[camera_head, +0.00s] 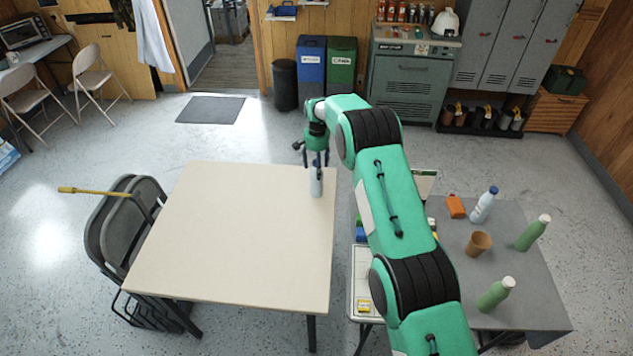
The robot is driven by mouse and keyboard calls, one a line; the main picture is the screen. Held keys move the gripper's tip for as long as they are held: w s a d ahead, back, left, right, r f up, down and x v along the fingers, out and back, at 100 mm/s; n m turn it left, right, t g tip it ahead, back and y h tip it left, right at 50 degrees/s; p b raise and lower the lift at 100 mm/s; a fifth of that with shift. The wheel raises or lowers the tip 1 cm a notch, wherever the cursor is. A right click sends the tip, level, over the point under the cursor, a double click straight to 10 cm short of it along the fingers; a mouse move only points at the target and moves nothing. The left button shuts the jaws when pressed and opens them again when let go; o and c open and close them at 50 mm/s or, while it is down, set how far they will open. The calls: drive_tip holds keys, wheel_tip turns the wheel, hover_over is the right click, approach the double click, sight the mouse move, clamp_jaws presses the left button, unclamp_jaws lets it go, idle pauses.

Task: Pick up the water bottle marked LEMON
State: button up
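My gripper (316,164) points down over the far right edge of the cream table (235,235). Its fingers are at the top of a pale grey-blue upright bottle (316,184); I cannot tell whether they are closed on it. Whether its base rests on the table is also unclear. On the grey table (540,290) at right stand a white bottle with a blue cap (483,207), a green bottle with a white cap (530,234) and a second green bottle (495,295) nearer. No bottle's marking can be read, so I cannot tell which says LEMON.
A brown cup (478,243) and an orange item (456,207) also stand on the grey table. Folding chairs (115,225) lean at the cream table's left. My arm hides part of the gap between the tables. The cream table's top is otherwise bare.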

drive_tip(key=shift+f, duration=2.05)
drive_tip(key=shift+r, duration=0.1)
clamp_jaws()
drive_tip(key=shift+r, duration=0.1)
drive_tip(key=shift+r, duration=1.25)
drive_tip(key=shift+s+d+r, duration=0.1)
drive_tip(key=shift+s+r, duration=0.25)
drive_tip(key=shift+r, duration=0.15)
drive_tip(key=s+d, duration=0.2)
drive_tip(key=s, duration=0.5)
drive_tip(key=s+d+r, duration=0.1)
drive_tip(key=s+d, duration=0.1)
drive_tip(key=s, duration=0.5)
drive_tip(key=shift+s+d+r, duration=0.15)
drive_tip(key=shift+s+d, duration=0.1)
drive_tip(key=shift+s, duration=0.05)
